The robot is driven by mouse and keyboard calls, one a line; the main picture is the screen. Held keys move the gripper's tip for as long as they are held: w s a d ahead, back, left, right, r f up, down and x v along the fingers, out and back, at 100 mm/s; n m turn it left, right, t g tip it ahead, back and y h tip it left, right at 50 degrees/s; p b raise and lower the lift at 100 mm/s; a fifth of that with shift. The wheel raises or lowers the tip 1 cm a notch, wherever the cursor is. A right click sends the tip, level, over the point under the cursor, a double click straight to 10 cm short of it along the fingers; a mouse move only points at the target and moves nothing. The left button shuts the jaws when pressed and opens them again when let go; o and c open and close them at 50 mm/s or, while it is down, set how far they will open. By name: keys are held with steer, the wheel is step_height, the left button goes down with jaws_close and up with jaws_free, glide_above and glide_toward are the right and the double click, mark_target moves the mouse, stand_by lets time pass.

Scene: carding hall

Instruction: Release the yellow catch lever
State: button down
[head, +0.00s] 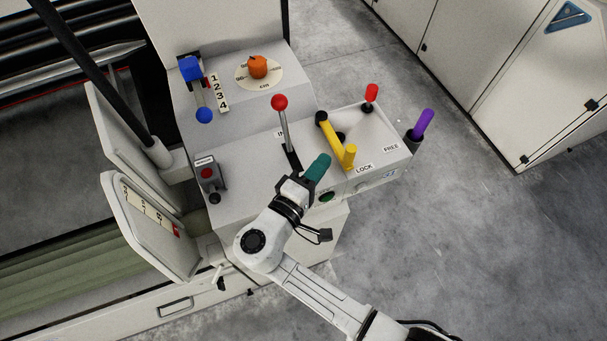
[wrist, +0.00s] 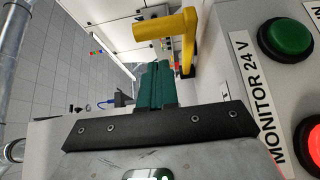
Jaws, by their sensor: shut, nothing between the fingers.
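The yellow catch lever (head: 334,138) lies on the right part of the grey console. Its black pivot is at the upper left, and its upright yellow grip (head: 349,156) is at the end beside the LOCK label (head: 364,168). The FREE label (head: 391,147) is farther right. My gripper (head: 319,166), with green fingers, is shut and empty, just left of the grip in the head view. In the wrist view the lever (wrist: 168,26) stands beyond the shut fingertips (wrist: 156,68). I cannot tell whether they touch.
A red-knobbed lever (head: 281,115) stands left of the catch lever. A red peg (head: 371,94) and a purple handle (head: 422,124) are at the right. A green button (wrist: 290,37) and a red one sit on the console's front face. Open floor (head: 480,230) lies right.

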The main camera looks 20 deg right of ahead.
steer(key=shift+s+d+p, duration=0.15)
steer(key=shift+d+p, duration=0.05)
steer(key=shift+d, duration=0.45)
steer(key=shift+s+d+p, duration=0.15)
steer(key=shift+d, duration=0.5)
steer(key=shift+d, duration=0.1)
